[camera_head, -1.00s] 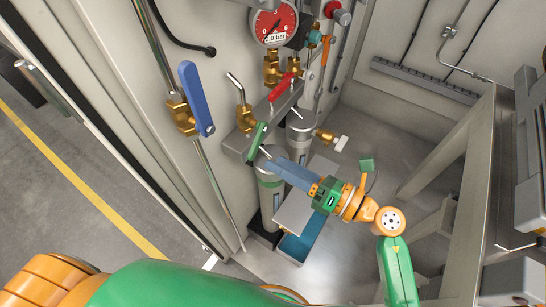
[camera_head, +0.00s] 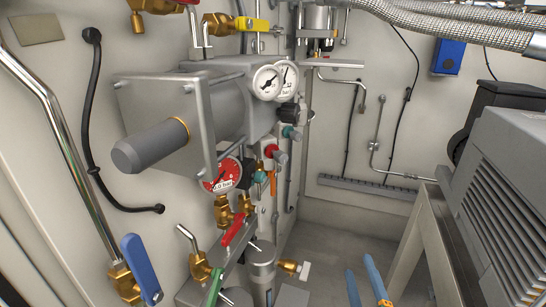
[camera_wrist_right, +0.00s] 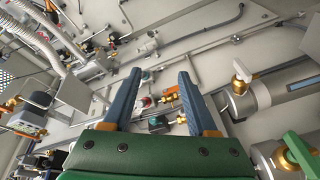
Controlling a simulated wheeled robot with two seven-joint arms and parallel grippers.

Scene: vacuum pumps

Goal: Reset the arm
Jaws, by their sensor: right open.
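My right gripper (camera_head: 360,264) shows at the bottom of the head view, right of centre. Only its two blue fingers are in the picture, pointing up and apart with nothing between them. In the right wrist view the same gripper (camera_wrist_right: 159,73) is open and empty, its fingers spread in front of the pipework. The rest of my right arm is below the head view's edge. My left gripper is not in view.
A blue-handled valve (camera_head: 140,268), a red-handled valve (camera_head: 233,228) and a red gauge (camera_head: 221,174) are left of my right gripper. A grey pump (camera_head: 510,190) stands on a metal frame (camera_head: 417,232) to the right. Floor shows between wall and frame.

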